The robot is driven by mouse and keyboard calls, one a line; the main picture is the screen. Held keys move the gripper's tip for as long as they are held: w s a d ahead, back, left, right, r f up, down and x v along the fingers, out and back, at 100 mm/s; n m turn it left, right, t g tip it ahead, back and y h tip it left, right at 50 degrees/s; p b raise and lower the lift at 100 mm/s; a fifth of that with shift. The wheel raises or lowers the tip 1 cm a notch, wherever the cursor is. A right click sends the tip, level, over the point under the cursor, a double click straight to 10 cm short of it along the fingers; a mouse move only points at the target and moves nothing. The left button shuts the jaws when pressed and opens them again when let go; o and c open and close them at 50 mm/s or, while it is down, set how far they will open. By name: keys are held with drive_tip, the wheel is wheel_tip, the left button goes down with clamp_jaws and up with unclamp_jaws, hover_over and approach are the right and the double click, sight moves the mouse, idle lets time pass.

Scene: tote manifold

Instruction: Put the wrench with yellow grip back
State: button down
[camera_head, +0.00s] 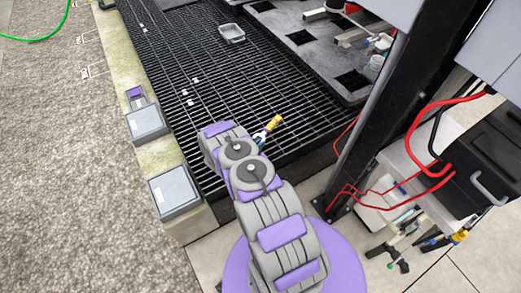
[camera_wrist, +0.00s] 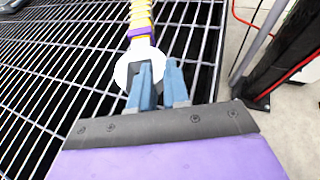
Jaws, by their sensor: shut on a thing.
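The wrench with yellow grip (camera_wrist: 141,14) is in my gripper (camera_wrist: 159,68). In the wrist view, the blue fingers are shut at its pale, round head, and its yellow grip with a purple band points away toward the top edge. In the head view, the yellow end of the wrench (camera_head: 273,124) sticks out past my arm, over the black grating. I cannot tell how high the wrench is above the grating.
Black grating (camera_head: 185,50) fills the middle, with a small grey tray (camera_head: 232,34) on it. A dark pallet (camera_head: 300,40) lies at the back. A dark post (camera_head: 385,105) rises at right, beside red cables (camera_head: 425,168) and a black case (camera_head: 490,150). Grey boxes (camera_head: 174,191) line the left ledge.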

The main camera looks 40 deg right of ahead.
drive_tip(key=shift+f+b, duration=1.8)
drive_tip(key=shift+f, duration=1.45)
drive_tip(key=shift+f, duration=0.45)
drive_tip(key=c, duration=1)
unclamp_jaws()
drive_tip(key=shift+c, duration=0.2)
drive_tip(key=p+v, duration=0.4)
drive_tip(key=v, duration=1.3)
drive_tip(key=shift+s+a+f, duration=0.1)
drive_tip(key=shift+a, duration=0.2)
